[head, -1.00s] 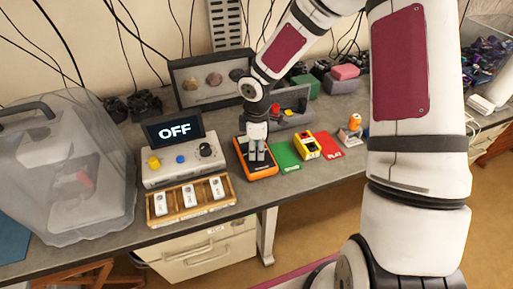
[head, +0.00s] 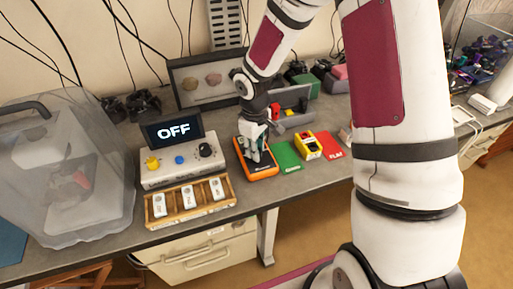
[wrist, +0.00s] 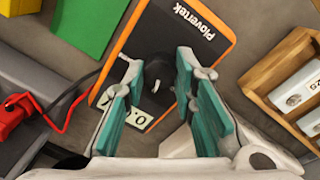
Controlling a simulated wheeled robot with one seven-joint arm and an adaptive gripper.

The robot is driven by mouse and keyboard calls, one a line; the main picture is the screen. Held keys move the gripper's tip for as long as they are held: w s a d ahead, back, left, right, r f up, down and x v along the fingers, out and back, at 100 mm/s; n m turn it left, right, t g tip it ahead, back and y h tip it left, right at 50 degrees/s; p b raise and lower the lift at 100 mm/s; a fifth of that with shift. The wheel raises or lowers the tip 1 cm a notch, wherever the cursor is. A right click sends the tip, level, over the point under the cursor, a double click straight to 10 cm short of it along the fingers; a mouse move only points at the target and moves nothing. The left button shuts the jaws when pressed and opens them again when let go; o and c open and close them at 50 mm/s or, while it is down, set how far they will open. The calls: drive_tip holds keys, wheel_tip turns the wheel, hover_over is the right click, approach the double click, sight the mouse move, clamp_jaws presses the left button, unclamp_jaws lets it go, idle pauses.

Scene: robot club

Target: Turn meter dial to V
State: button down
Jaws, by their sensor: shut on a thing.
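The orange and dark grey meter (head: 264,172) lies on the bench, and the wrist view shows its face (wrist: 207,57) with a "Plovertek" label. Its round black dial (wrist: 157,66) sits between the teal fingers of my gripper (wrist: 158,72). My gripper (head: 254,153) points down over the meter and is shut on the dial. The fingers partly cover the meter's display (wrist: 140,115), where a "0" shows. The dial's marks and pointer cannot be read.
Left of the meter stands a box with an "OFF" screen (head: 173,130), behind a wooden tray (head: 178,221) of white modules. To the right are a green card (head: 286,157), a yellow block (head: 307,147) and a red card (head: 328,146). Red and black leads (wrist: 70,107) lie beside the meter.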

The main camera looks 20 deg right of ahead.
idle(0.4)
drive_tip(key=c, duration=1.3)
unclamp_jaws()
drive_tip(key=shift+r, duration=0.1)
wheel_tip(320, 180, up, 12)
drive_tip(key=shift+s+a, duration=0.2)
drive_tip(key=shift+a, duration=0.15)
drive_tip(key=s+d+r+m+t+h, duration=0.15)
drive_tip(key=s+r+m, duration=0.25)
drive_tip(key=s+r, duration=0.75)
drive_tip(key=s+r+m+t+y, duration=0.2)
drive_tip(key=s+r, duration=0.4)
drive_tip(key=s, duration=0.5)
drive_tip(key=shift+a+r+m+t, duration=0.3)
drive_tip(key=shift+r+m+t, duration=0.15)
drive_tip(key=shift+t, duration=0.4)
